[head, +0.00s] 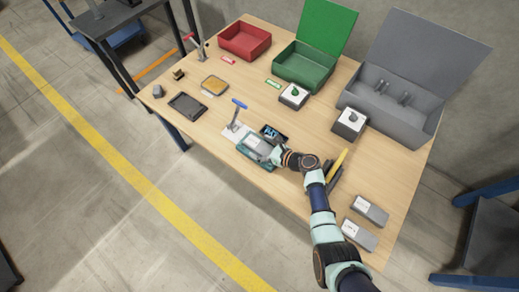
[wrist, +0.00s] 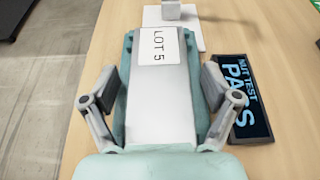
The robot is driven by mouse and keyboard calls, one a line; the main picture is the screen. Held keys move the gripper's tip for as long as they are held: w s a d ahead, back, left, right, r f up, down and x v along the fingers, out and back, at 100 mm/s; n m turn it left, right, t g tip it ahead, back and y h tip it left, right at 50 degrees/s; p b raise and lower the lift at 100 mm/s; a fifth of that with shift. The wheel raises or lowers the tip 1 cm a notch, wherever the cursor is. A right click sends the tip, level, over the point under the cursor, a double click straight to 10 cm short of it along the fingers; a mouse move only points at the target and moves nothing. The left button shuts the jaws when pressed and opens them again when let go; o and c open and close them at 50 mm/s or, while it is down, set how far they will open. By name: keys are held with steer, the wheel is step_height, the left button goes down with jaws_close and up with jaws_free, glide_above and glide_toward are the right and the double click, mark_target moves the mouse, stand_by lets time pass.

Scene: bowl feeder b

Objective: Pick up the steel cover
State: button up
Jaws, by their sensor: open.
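The steel cover (wrist: 162,95) is a flat silver plate with a white "LOT 5" label at its far end. It lies on a teal holder (wrist: 127,70) that shows along both sides. In the head view the cover (head: 256,144) is near the table's middle, partly hidden by my arm. My gripper (wrist: 158,92) is open over the near part of the cover, one finger on each side of it. The fingers look apart from it; whether they touch the holder I cannot tell. In the head view my gripper (head: 276,156) is at the holder's right end.
A dark "NUT TEST PASS" display (wrist: 242,98) stands close to the right finger. A blue-handled toggle clamp (head: 238,110) is just beyond the cover. Grey labelled blocks (head: 370,209) and a yellow-handled tool (head: 338,165) lie to the right. Open bins (head: 390,118) line the back.

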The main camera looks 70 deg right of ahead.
mark_target(261, 146)
steer(key=shift+w+f, duration=0.1)
steer(key=shift+w, duration=0.15)
steer(key=shift+s, duration=0.15)
steer(key=shift+c, duration=0.6)
steer(key=c, duration=1.5)
step_height(261, 146, up, 20)
steer(key=p, duration=1.1)
steer(key=shift+p, duration=0.35)
steer(key=shift+c, duration=0.2)
